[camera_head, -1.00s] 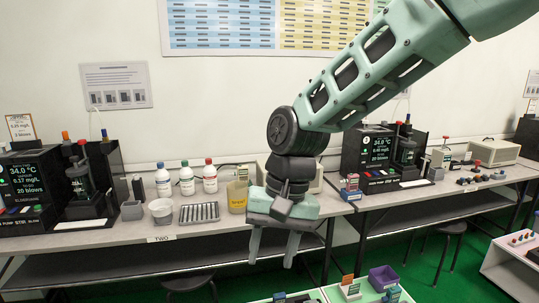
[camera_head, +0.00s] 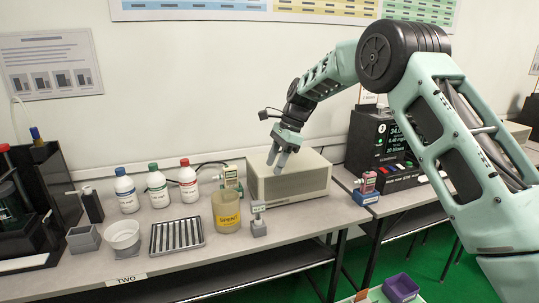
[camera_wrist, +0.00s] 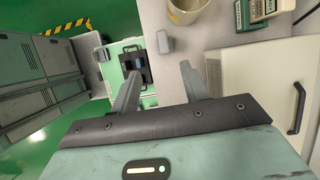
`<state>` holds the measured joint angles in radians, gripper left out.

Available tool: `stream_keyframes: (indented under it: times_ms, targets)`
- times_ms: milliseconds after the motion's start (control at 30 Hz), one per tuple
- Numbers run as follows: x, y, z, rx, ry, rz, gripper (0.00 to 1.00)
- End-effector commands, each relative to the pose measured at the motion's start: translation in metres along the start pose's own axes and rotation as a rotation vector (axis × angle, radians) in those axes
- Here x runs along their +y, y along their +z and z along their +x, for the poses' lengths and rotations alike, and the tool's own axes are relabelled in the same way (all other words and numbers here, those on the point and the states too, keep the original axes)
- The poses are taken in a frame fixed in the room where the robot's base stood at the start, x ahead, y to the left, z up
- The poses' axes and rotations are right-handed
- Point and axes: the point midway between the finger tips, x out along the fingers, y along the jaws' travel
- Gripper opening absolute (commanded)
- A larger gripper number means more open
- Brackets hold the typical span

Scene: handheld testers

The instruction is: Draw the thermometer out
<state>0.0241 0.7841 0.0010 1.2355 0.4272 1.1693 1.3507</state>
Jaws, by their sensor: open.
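My gripper (camera_head: 276,166) is open and empty, in front of the wall, above the top of the cream box. In the wrist view its two fingers (camera_wrist: 160,83) are spread with nothing between them. I cannot tell for sure which item is the thermometer. A small grey stand (camera_head: 259,229) holding a slim upright device (camera_head: 257,208) is on the bench, left of the cream box and below my gripper. In the wrist view a grey block (camera_wrist: 166,42), probably this stand, is beyond the fingertips. A green handheld tester (camera_head: 231,176) stands behind the yellow container.
The cream box (camera_head: 291,185) is close under my gripper. The yellow SPENT container (camera_head: 227,218), several capped bottles (camera_head: 157,186) and a slotted tray (camera_head: 176,236) are to its left. A red-and-blue tester stand (camera_head: 366,192) is right. The bench front edge has some free room.

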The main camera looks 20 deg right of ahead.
Motion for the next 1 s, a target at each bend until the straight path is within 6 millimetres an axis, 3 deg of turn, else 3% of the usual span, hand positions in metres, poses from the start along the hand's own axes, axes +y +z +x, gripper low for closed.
stream_keyframes:
  times_ms: [267, 1000]
  targets:
    - [-0.002, -0.004, 0.021, -0.001, 0.002, 0.021, 0.45]
    - [-0.003, -0.003, 0.154, 0.000, 0.000, 0.018, 0.45]
